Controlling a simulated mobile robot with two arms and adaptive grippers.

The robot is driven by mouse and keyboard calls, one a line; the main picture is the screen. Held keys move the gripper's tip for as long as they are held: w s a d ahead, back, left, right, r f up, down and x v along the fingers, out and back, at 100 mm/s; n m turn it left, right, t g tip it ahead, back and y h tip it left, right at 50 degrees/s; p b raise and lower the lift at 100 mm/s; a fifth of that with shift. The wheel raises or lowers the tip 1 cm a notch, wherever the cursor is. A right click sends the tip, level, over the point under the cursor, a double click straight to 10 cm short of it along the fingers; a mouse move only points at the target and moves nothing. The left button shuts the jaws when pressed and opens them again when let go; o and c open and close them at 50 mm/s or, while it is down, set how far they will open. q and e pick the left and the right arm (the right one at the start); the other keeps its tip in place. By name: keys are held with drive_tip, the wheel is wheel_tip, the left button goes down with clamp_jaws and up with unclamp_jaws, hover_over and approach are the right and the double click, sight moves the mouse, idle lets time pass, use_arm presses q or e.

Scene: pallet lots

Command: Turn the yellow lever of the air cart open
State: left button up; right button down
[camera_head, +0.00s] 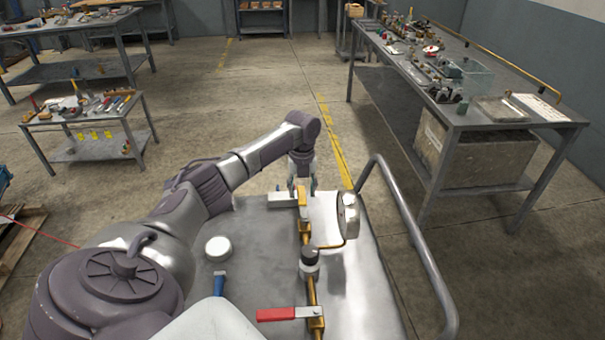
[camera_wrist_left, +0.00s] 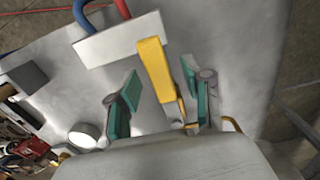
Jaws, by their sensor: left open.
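The air cart (camera_head: 262,250) has a flat metal top with a brass pipe running along it. The yellow lever (camera_wrist_left: 153,68) shows in the left wrist view, its long flat handle lying between my two teal finger pads. My left gripper (camera_head: 303,184) is at the cart's far end, pointing down; in the left wrist view its fingers (camera_wrist_left: 160,82) are apart, one on each side of the lever. I cannot tell whether either pad touches it. In the head view the gripper and arm partly hide the lever. My right gripper is not in view.
A red lever (camera_head: 283,314) sits at the pipe's near end. A round gauge (camera_head: 347,214) rises beside the pipe. A grey handrail (camera_head: 412,235) bounds the cart's right side. A white block (camera_wrist_left: 118,40) with red and blue hoses lies by the yellow lever. A workbench (camera_head: 480,112) stands right.

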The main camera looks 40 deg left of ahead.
sight(303, 194)
use_arm(q)
wheel_tip(303, 194, up, 11)
idle(0.3)
drive_tip(key=shift+r, duration=0.1)
idle(0.4)
